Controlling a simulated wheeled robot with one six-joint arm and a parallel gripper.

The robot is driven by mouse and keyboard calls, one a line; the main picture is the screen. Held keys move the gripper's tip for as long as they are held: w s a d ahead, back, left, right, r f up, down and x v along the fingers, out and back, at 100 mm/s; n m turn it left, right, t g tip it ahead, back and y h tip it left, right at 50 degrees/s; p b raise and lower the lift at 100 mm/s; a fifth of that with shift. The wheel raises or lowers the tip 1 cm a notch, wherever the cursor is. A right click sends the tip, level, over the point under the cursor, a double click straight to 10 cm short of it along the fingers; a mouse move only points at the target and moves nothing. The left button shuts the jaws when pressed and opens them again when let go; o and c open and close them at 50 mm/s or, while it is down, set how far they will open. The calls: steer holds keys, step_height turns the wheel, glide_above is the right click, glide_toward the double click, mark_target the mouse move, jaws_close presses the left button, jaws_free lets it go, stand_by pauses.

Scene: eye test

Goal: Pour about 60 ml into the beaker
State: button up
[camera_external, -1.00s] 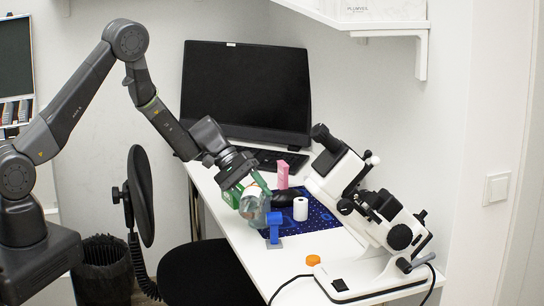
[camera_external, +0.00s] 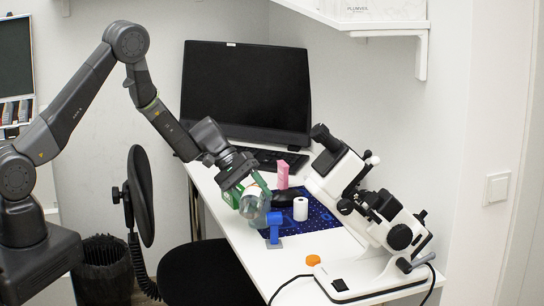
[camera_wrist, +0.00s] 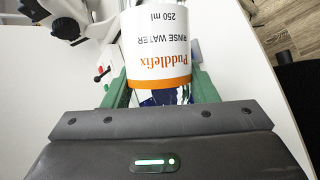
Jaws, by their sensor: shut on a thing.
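My gripper (camera_external: 250,191), with green fingers, is shut on a white bottle with an orange stripe and the label "Puddlefix RINSE WATER 250 ml". The bottle (camera_wrist: 160,45) fills the top middle of the wrist view, its lettering upside down there, between the fingers (camera_wrist: 160,93). In the external view the gripper hangs tilted over the left edge of the desk. A clear, rounded vessel surface (camera_external: 254,209) shows just below the fingers. I cannot tell whether it is the beaker or part of the held bottle. No poured liquid or fill level can be made out.
A blue stand (camera_external: 275,230) is close right of the gripper. A white cylinder (camera_external: 300,208), a pink block (camera_external: 282,175) and a dark blue mat (camera_external: 322,219) lie beyond. A white microscope (camera_external: 365,215) takes the right side. An orange disc (camera_external: 313,260) lies in front.

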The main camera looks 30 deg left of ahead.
steer(key=shift+w+f+g, duration=0.1)
steer(key=shift+f+g, duration=0.05)
steer(key=shift+g, duration=0.25)
stand_by(1.4)
steer(key=shift+s+r+t+p, duration=0.2)
steer(key=shift+r+t+p, duration=0.15)
steer(key=shift+r+t, duration=0.15)
steer(key=shift+s+r+m+t+y, duration=0.15)
steer(key=shift+m+t+y, duration=0.15)
steer(key=shift+m+t, duration=0.15)
steer(key=shift+s+t, duration=0.15)
steer(key=shift+t, duration=0.2)
steer(key=shift+y, duration=0.3)
steer(key=shift+s+d+m+t+b, duration=0.1)
steer(key=shift+s+m+t+b, duration=0.2)
steer(key=shift+t+b, duration=0.25)
steer(key=shift+w, duration=0.1)
steer(key=shift+t+b, duration=0.25)
steer(key=shift+b, duration=0.55)
steer(key=b, duration=0.2)
steer(key=shift+w+m+t+y+b, duration=0.1)
steer(key=shift+m+t+y+b, duration=0.2)
steer(key=shift+m, duration=0.05)
